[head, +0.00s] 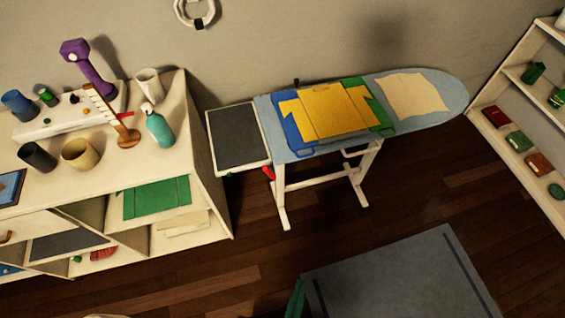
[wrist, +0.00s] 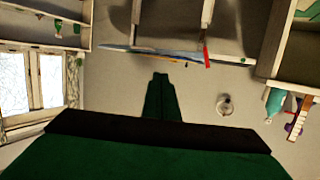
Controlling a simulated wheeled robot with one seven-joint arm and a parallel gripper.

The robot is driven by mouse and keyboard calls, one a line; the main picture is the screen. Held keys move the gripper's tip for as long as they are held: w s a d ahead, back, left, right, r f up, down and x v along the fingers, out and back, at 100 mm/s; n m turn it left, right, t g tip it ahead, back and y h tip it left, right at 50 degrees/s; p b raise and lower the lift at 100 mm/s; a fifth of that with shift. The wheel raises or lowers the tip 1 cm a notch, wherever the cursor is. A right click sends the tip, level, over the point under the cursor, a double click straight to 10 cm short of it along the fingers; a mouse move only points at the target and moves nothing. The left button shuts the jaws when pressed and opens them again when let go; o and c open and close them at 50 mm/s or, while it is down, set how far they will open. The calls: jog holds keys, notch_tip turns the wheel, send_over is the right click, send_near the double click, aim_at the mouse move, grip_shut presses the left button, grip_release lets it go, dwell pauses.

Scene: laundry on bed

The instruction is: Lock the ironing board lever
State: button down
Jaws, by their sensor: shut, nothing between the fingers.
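The ironing board (head: 440,98) stands against the back wall in the head view, with a blue-grey top and white legs. A small red lever (head: 268,173) sits under its left end, beside the dark rest panel (head: 238,135). In the wrist view, which looks upside down, the red lever (wrist: 207,57) hangs near the board's edge (wrist: 150,50). My green gripper (wrist: 161,78) is shut and empty, apart from the lever and to its left in the wrist view. A green part of my gripper (head: 296,299) shows at the head view's bottom edge.
Folded yellow (head: 335,110) and cream (head: 410,94) clothes lie on the board. A white shelf unit (head: 200,130) with bottles and cups stands at left, close to the lever. A bookshelf (head: 510,85) stands at right.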

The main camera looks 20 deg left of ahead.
jog(key=w+d+f+m+g, duration=0.1)
jog(key=w+f+m, duration=0.15)
jog(key=f, duration=0.35)
jog(key=w+d+f+m+g, duration=0.1)
jog(key=w+f+m+g, duration=0.1)
jog(key=w+f, duration=0.3)
jog(key=w+a+f+m+g+y, duration=0.1)
jog(key=w+a+f+y, duration=0.15)
jog(key=w, duration=0.25)
jog(key=w+a+f+m+y, duration=0.1)
jog(key=w+f, duration=0.2)
jog(key=w, duration=0.2)
jog(key=w+a+r+n+g+y, duration=0.2)
jog(key=w+r+n+y, duration=0.1)
jog(key=w+r+y, duration=0.7)
notch_tip(320, 180, up, 4)
jog(key=w, duration=0.2)
jog(key=shift+w+a+r+n+g, duration=0.2)
jog(key=shift+w+a+n+g, duration=0.15)
jog(key=shift+w+g, duration=0.05)
jog(key=shift+y, duration=0.25)
